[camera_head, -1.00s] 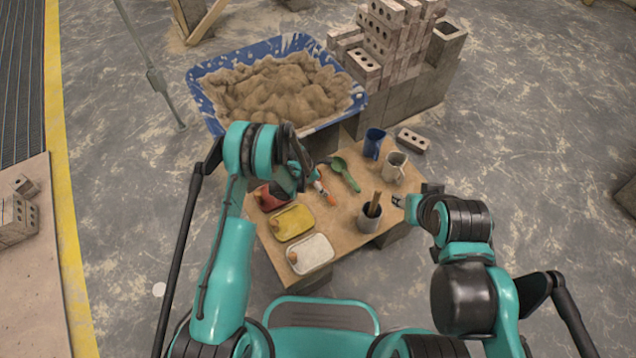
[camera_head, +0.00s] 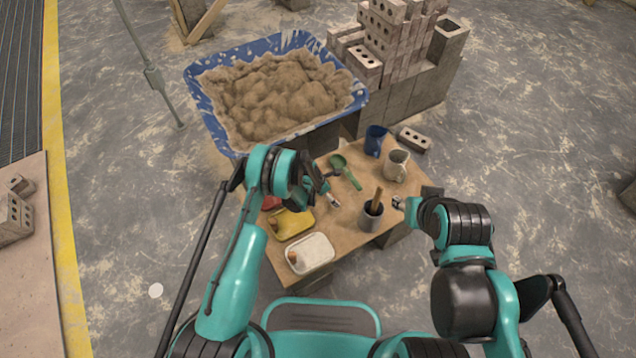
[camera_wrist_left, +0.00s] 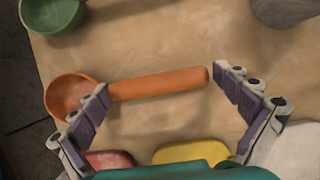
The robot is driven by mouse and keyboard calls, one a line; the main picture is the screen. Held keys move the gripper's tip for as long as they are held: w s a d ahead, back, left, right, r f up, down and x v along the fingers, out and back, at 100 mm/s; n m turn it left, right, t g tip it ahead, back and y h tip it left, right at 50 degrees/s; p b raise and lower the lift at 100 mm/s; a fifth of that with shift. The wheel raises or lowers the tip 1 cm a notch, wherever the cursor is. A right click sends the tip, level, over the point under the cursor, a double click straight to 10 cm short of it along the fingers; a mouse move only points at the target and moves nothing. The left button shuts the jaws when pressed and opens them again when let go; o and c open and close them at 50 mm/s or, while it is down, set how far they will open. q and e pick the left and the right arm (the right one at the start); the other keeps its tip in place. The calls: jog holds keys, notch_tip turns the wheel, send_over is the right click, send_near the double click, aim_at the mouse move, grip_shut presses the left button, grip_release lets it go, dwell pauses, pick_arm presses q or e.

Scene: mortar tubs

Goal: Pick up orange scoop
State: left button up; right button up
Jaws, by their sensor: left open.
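The orange scoop (camera_wrist_left: 160,84) lies on the wooden board in the left wrist view, its bowl at the left and its handle pointing right. My left gripper (camera_wrist_left: 168,86) is open above it. One finger is by the bowl end of the handle and the other by the handle's free end; the scoop is not clamped. In the head view my left gripper (camera_head: 330,192) hangs over the board, and my arm and gripper hide the scoop there. My right gripper (camera_head: 398,203) is at the board's right edge, too small to read.
On the board (camera_head: 345,222) are a green scoop (camera_head: 345,170), a blue mug (camera_head: 375,140), a pale mug (camera_head: 396,165), a dark cup (camera_head: 371,215) and yellow (camera_head: 291,223), white (camera_head: 310,253) and red containers. A blue mortar tub (camera_head: 208,108) and blocks (camera_head: 400,85) stand behind.

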pick_arm(q)
jog(key=shift+r, duration=0.1)
jog(key=shift+c, duration=0.3)
jog(key=c, duration=1.5)
jog(key=shift+c, duration=0.2)
